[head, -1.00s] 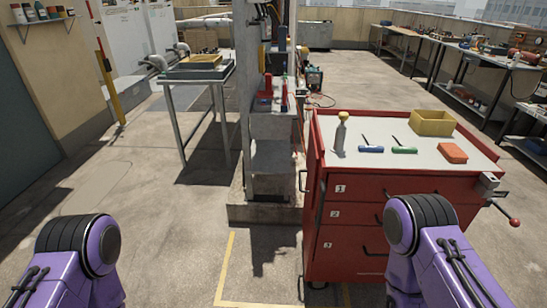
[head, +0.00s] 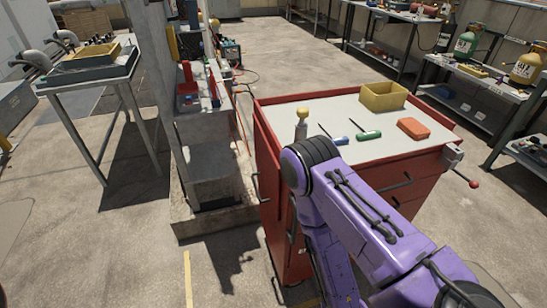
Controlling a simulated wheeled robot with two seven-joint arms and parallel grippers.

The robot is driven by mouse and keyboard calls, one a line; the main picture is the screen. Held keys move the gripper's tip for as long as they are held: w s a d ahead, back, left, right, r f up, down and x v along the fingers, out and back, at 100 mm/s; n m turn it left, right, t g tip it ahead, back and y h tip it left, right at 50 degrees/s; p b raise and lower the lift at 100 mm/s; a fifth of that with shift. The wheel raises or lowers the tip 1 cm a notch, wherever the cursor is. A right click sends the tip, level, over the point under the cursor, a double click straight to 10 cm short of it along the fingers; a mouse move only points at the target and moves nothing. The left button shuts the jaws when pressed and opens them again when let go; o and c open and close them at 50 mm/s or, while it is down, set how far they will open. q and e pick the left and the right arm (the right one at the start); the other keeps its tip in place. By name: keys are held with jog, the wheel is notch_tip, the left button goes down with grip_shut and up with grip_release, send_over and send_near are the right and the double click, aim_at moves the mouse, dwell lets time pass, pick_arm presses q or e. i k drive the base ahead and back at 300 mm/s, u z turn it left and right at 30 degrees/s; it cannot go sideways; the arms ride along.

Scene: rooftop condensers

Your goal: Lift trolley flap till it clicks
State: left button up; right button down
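The red trolley (head: 268,180) stands right of centre, with a pale worktop (head: 375,115) inside a red rim. My purple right arm crosses in front and hides most of its drawer front. A dark handle shows on its left side. I cannot make out a separate flap on the trolley. My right gripper is not in view; only upper links and the elbow of that arm show. My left arm and gripper are not in view.
On the trolley top are a yellow bin (head: 384,97), an orange block (head: 413,128), a green-handled tool (head: 368,135), a blue-handled tool (head: 340,140) and a yellow-capped bottle (head: 302,122). A concrete pillar (head: 160,90) stands left of the trolley. A side table (head: 95,75) is at left.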

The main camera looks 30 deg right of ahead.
aim_at(268, 164)
jog(key=z, duration=0.45)
jog(key=i, duration=0.5)
jog(key=u, duration=0.05)
jog(key=k, duration=1.35)
jog(key=z, duration=0.05)
jog(key=i, duration=0.6)
jog(key=z, duration=0.75)
jog(key=i, duration=1)
jog(key=u, duration=0.2)
